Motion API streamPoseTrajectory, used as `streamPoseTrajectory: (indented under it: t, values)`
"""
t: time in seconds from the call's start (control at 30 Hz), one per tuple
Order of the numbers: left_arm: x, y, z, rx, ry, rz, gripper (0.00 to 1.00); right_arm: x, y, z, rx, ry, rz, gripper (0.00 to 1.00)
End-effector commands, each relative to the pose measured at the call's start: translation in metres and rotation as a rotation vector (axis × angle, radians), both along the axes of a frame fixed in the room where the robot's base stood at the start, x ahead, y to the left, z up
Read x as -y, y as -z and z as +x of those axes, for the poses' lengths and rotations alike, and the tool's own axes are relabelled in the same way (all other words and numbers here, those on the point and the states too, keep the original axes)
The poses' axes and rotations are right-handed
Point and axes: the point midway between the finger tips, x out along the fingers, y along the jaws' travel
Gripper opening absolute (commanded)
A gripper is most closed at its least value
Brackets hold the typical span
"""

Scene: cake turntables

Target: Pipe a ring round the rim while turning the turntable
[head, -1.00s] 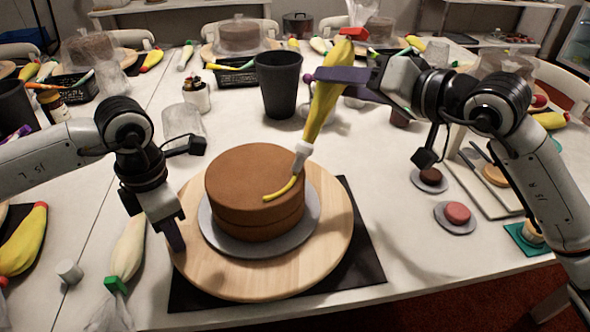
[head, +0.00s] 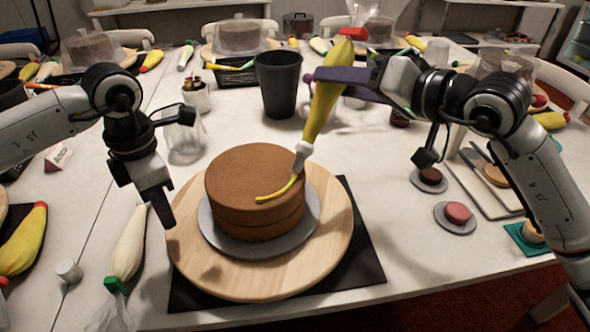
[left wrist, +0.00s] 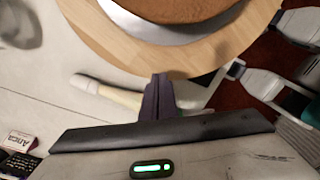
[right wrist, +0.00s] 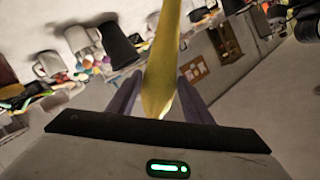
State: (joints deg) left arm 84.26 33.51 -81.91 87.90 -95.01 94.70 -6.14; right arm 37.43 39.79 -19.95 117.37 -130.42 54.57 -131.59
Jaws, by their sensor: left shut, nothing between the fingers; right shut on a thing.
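A brown cake (head: 245,180) stands on a grey plate (head: 216,234) on the round wooden turntable (head: 334,222). A short yellow icing line (head: 278,191) lies on the cake top near its right rim. The bag also shows between the fingers in the right wrist view (right wrist: 162,65). My left gripper (head: 166,218) is shut and empty by the turntable's left edge; its closed fingers show in the left wrist view (left wrist: 158,98).
A dark mat (head: 358,250) lies under the turntable. A pale piping bag (head: 130,243) lies left of it and a black cup (head: 279,82) stands behind the cake. Small coloured pieces on discs (head: 456,214) lie to the right.

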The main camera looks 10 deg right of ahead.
Motion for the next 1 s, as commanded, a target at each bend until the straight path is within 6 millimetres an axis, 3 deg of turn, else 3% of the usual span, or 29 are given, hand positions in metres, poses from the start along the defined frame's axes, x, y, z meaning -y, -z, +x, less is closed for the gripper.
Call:
streamPoseTrajectory:
  t: [0.37,0.47,0.57,0.8,1.0]
  values:
    - [0.007,-0.004,-0.002,0.000,0.027,-0.001,0.00,0.000,-0.002,0.000,0.004,0.000,0.001,0.38]
    - [0.027,-0.004,-0.011,0.001,0.122,-0.003,0.00,0.000,-0.002,0.000,0.004,0.000,0.001,0.38]
    - [0.060,-0.005,-0.027,0.002,0.290,-0.004,0.00,0.000,-0.002,0.000,0.004,0.000,0.001,0.38]
    - [0.138,-0.004,-0.084,0.003,0.760,-0.003,0.00,0.000,-0.002,0.000,0.004,0.000,0.001,0.38]
    - [0.169,-0.003,-0.118,0.000,0.999,0.000,0.00,0.000,-0.002,0.000,0.004,0.000,0.001,0.38]
